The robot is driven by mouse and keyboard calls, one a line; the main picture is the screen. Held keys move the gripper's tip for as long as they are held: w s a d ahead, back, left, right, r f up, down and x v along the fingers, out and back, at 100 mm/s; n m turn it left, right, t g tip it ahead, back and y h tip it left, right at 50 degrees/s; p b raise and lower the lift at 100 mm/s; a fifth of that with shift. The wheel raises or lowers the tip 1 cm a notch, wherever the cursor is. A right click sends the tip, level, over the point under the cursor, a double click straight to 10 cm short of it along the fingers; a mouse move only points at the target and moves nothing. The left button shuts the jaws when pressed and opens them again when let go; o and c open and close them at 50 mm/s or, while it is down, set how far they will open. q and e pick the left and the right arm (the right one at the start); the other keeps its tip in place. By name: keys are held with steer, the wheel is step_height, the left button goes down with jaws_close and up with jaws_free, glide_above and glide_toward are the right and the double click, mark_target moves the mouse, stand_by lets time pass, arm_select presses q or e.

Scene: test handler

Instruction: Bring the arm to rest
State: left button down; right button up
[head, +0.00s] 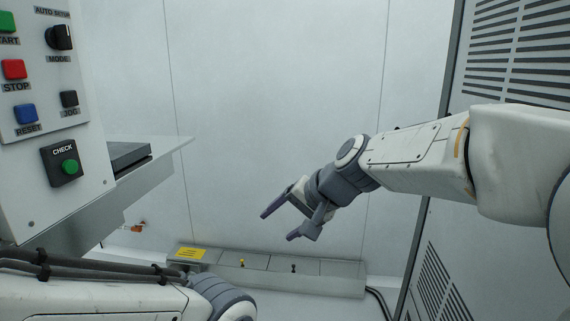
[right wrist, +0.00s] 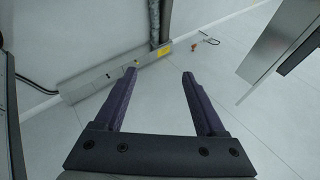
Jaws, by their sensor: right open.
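My right arm reaches in from the right in the head view, and its gripper (head: 277,219) hangs in free air in front of the pale wall. Its two purple-grey fingers are apart with nothing between them. In the right wrist view the same gripper (right wrist: 160,80) shows both fingers spread and empty above the pale floor. My left arm (head: 100,298) shows at the lower left of the head view. Its gripper is out of the picture.
A control panel (head: 50,205) with coloured buttons and a mode knob stands at the left, beside a grey ledge (head: 150,180). A vented cabinet (head: 440,225) stands at the right. A low grey floor trunking (head: 330,282) with a yellow label runs along the wall. Between them is free room.

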steer(key=s+d+f+n+g+h, duration=0.2)
steer(key=s+d+f+h, duration=0.1)
steer(key=s+d+f, duration=0.55)
steer(key=s+d+f+n+g+h, duration=0.1)
steer(key=s+d+f+n+h, duration=0.15)
steer(key=s+d+f, duration=0.65)
steer(key=s+a+r+n+g+p, duration=0.2)
steer(key=s+a+r+n+p, duration=0.4)
steer(key=s+a+r+p, duration=0.4)
step_height(320, 180, up, 4)
steer(key=shift+s+a+r+n+g+p, duration=0.1)
steer(key=shift+s+a+n+g+p, duration=0.2)
steer(key=shift+a+p, duration=0.6)
steer(key=shift+w+a, duration=0.1)
steer(key=shift+a, duration=0.05)
